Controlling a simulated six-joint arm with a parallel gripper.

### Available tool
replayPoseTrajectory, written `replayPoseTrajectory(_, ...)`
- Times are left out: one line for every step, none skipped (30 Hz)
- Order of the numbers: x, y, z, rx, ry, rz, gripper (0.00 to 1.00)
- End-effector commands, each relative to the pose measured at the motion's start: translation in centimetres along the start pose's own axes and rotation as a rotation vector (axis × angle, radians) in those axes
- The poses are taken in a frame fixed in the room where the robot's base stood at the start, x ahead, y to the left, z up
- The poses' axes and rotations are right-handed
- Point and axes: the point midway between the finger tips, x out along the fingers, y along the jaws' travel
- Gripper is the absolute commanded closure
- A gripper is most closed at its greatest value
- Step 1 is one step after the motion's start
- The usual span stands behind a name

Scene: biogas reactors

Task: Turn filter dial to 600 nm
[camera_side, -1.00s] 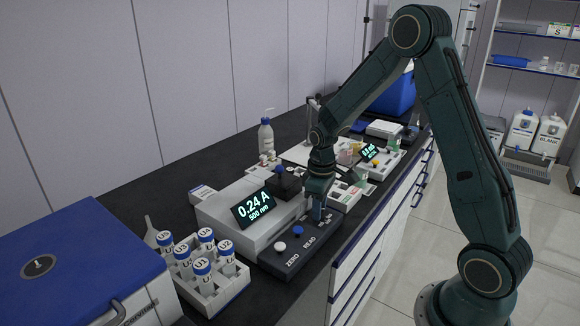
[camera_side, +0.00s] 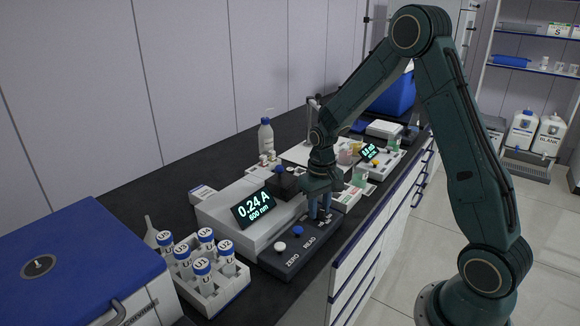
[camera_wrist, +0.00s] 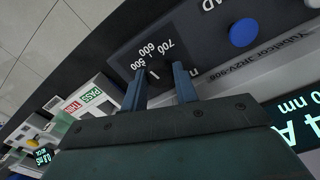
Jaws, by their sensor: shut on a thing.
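The photometer (camera_side: 225,215) has a lit display (camera_side: 254,207) that reads 0.24 A and 600 nm. Its dark control panel (camera_side: 300,258) runs along the front. My gripper (camera_side: 320,213) points down at the far end of this panel and is shut on the filter dial, which is mostly hidden by the fingers. In the wrist view the two fingers (camera_wrist: 160,85) straddle the dial, and the printed marks 500, 600 and 700 (camera_wrist: 155,52) show beyond them. The pointer's exact direction is hard to make out.
A blue READ button (camera_side: 298,231) and a white ZERO button (camera_side: 280,246) sit on the panel near my gripper. A vial rack (camera_side: 205,283) stands at the near left. A second lit instrument (camera_side: 369,152) stands farther back.

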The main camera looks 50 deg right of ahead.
Motion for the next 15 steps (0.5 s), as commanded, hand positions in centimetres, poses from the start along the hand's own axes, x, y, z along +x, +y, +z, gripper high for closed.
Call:
replayPoseTrajectory(-0.01,-0.03,-0.09,0.033,0.003,-0.001,0.94)
replayPoseTrajectory(-0.01,-0.03,-0.09,0.053,0.003,-0.001,0.94)
replayPoseTrajectory(-0.01,-0.03,-0.09,0.079,0.004,-0.001,0.94)
replayPoseTrajectory(-0.01,-0.03,-0.09,0.097,0.004,-0.001,0.94)
replayPoseTrajectory(-0.01,-0.03,-0.10,0.113,0.004,-0.001,0.94)
replayPoseTrajectory(-0.01,-0.03,-0.10,0.133,0.004,-0.001,0.94)
replayPoseTrajectory(-0.01,-0.03,-0.10,0.145,0.004,-0.001,0.94)
replayPoseTrajectory(-0.01,-0.03,-0.11,0.158,0.004,-0.001,0.94)
replayPoseTrajectory(-0.01,-0.03,-0.11,0.171,0.004,-0.001,0.94)
replayPoseTrajectory(-0.01,-0.03,-0.11,0.180,0.004,-0.001,0.94)
replayPoseTrajectory(-0.01,-0.03,-0.11,0.189,0.004,-0.001,0.94)
replayPoseTrajectory(-0.01,-0.03,-0.11,0.196,0.004,-0.001,0.94)
replayPoseTrajectory(-0.01,-0.03,-0.11,0.201,0.004,0.000,0.94)
replayPoseTrajectory(-0.01,-0.03,-0.12,0.204,0.004,-0.001,0.94)
replayPoseTrajectory(-0.01,-0.02,-0.12,0.208,0.004,0.000,0.94)
